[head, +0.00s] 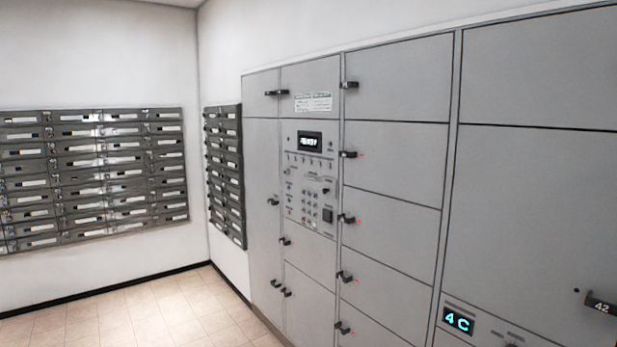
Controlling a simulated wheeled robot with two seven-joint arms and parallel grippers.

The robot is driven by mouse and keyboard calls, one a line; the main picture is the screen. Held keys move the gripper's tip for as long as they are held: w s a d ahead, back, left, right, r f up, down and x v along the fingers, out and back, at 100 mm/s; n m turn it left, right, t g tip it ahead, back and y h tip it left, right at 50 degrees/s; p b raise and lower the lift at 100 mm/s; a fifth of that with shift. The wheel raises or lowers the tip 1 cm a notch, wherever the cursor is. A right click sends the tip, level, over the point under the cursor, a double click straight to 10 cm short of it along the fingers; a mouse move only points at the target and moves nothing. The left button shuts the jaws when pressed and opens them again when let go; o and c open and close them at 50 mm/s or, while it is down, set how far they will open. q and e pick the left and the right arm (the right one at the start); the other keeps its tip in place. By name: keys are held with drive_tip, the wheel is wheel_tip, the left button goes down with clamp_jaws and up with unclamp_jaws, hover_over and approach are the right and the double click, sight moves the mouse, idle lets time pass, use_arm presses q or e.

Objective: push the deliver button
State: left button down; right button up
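A control panel (311,178) is set in the grey parcel locker wall, a little right of the middle of the head view. Its small dark display (310,142) shows bright lettering, too small to read surely. Below are a row of small marks, several small buttons, some of them coloured (304,219), and a dark square part (327,215). I cannot tell which one is the deliver button. Neither of my grippers is in the head view.
Grey locker doors (396,165) with dark protruding handles (347,218) surround the panel. A lower right display (458,320) reads 4C. Dark mailboxes (95,175) hang on the left wall and beside the lockers (224,175). The tiled floor (140,310) at lower left is clear.

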use_arm(q)
drive_tip(key=shift+w, duration=0.1)
drive_tip(key=shift+w+r, duration=0.25)
drive_tip(key=shift+w, duration=0.35)
drive_tip(key=shift+s, duration=0.1)
drive_tip(key=shift+s+f, duration=0.25)
drive_tip(key=shift+s, duration=0.4)
drive_tip(key=shift+w, duration=0.15)
drive_tip(key=shift+w+r, duration=0.25)
drive_tip(key=shift+w, duration=0.5)
